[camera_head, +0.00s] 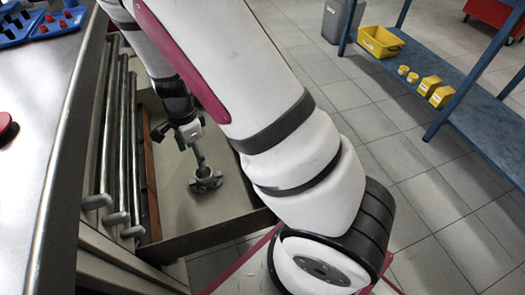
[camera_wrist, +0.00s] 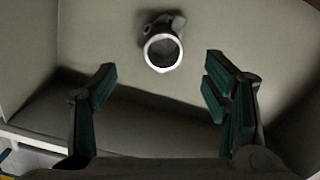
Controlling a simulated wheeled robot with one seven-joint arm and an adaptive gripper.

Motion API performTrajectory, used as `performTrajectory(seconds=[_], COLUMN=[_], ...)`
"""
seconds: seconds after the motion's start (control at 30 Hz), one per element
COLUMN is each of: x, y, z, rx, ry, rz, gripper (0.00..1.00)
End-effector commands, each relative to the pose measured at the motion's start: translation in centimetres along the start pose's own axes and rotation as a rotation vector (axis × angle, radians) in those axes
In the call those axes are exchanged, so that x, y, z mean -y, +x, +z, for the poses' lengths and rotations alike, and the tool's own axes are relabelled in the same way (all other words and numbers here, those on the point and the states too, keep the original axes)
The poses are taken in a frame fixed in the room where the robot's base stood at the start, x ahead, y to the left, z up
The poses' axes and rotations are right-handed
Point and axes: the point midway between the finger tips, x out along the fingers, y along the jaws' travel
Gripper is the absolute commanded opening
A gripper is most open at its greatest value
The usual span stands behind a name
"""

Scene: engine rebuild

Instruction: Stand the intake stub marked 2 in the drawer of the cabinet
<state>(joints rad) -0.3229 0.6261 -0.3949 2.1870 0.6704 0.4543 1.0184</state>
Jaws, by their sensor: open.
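A grey metal intake stub (camera_head: 207,180) is in the open drawer (camera_head: 225,222), on its floor. In the wrist view the stub (camera_wrist: 163,52) shows a pale round open end facing the camera, with a darker body behind it; it looks upright. No number can be read on it. My gripper (camera_head: 190,140) is in the drawer, close above the stub. In the wrist view my gripper (camera_wrist: 160,88) is open, its green-padded fingers spread with nothing between them. The stub lies beyond the fingertips, apart from them in that picture.
The cabinet's drawer handles (camera_head: 122,140) run along the drawer's left side. A worktop (camera_head: 40,120) with blue trays (camera_head: 60,22) and a red part (camera_head: 5,125) is at left. A blue shelf (camera_head: 455,85) with yellow items stands at right.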

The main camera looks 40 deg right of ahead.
Motion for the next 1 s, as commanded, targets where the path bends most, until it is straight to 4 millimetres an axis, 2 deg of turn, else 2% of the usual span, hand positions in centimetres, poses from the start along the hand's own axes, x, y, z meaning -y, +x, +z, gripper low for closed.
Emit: performTrajectory(seconds=[0.03, 0.17, 0.27, 0.5, 0.73, 0.9, 1.0], x=[-0.2, -2.0, -4.0, -10.2, -17.3, -22.9, -25.8], y=[-1.8, -7.0, -10.9, -18.9, -24.3, -26.6, -27.4], z=[0.7, 2.7, 3.8, 4.6, 3.5, 1.9, 0.8], rx=[0.033, 0.119, 0.172, 0.228, 0.188, 0.107, 0.050], ry=[-0.047, -0.225, -0.380, -0.759, -1.114, -1.355, -1.471], rz=[-0.008, -0.020, -0.033, -0.075, -0.101, -0.088, -0.066], gripper=[0.69, 0.69, 0.69, 0.69, 0.69, 0.69, 0.69])
